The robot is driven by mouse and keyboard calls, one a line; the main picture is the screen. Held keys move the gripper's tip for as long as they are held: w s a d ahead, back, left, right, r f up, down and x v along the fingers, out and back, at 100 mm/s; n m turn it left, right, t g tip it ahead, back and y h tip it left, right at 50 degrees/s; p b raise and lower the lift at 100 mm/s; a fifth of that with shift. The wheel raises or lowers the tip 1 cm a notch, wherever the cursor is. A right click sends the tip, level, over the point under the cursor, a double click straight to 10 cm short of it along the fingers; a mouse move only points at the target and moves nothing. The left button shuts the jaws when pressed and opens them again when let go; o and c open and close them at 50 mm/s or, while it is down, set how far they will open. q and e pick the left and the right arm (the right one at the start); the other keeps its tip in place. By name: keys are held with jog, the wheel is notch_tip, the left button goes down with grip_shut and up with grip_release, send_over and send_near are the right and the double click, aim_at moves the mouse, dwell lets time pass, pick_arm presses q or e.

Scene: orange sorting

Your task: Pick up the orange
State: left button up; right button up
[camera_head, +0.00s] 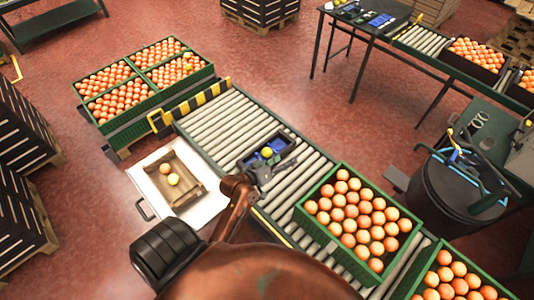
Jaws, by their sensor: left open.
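My left gripper (264,172) is small in the view, open, over the conveyor rollers at the near edge of a dark tray (285,138). It is to the right of the wooden crate and apart from the orange. The dark tray holds a yellow-green fruit (267,152) and blue parts. The gripper's fingertips are hard to make out. My right gripper is not in view.
A green crate full of oranges (299,213) stands on the conveyor (215,122) at right, with another green crate (433,258) nearer. Several full green crates (83,108) stand at upper left. A dark bin (452,205) stands at right. Rollers beyond the tray are clear.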

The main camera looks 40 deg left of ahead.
pick_arm(q)
jog(key=w+a+r+n+t+y, duration=0.35)
jog(key=a+r+n, duration=0.2)
jog(key=r, duration=0.25)
jog(key=w+a+r+n+t+y, duration=0.35)
jog(key=w+a+r+n, duration=0.2)
jog(key=r, duration=0.25)
jog(key=s+a+r+n+g+y, duration=0.15)
jog(key=a+n+g+y, duration=0.25)
jog(key=a+n+y, duration=0.4)
jog(key=s+a+r+n+g+y, duration=0.15)
jog(key=a+n+g+y, duration=0.3)
jog(key=n, duration=0.65)
jog(key=n+g+h, duration=1.1)
jog(key=n+g, duration=0.1)
jog(key=n, duration=0.5)
send_near(268, 151)
jog(key=shift+s+a+f, duration=0.15)
jog(key=shift+a+f, duration=0.3)
jog(key=shift+f, duration=0.05)
jog(key=shift+s+a+f, duration=0.2)
jog(key=shift+a+f, duration=0.2)
jog(key=shift+f, duration=0.1)
jog(key=x, duration=0.2)
jog(key=b+x, duration=0.1)
jog(key=x, duration=0.2)
jog(key=w+x, duration=0.1)
jog(key=x, duration=0.1)
jog(key=shift+f, duration=0.3)
jog(key=shift+c, duration=0.3)
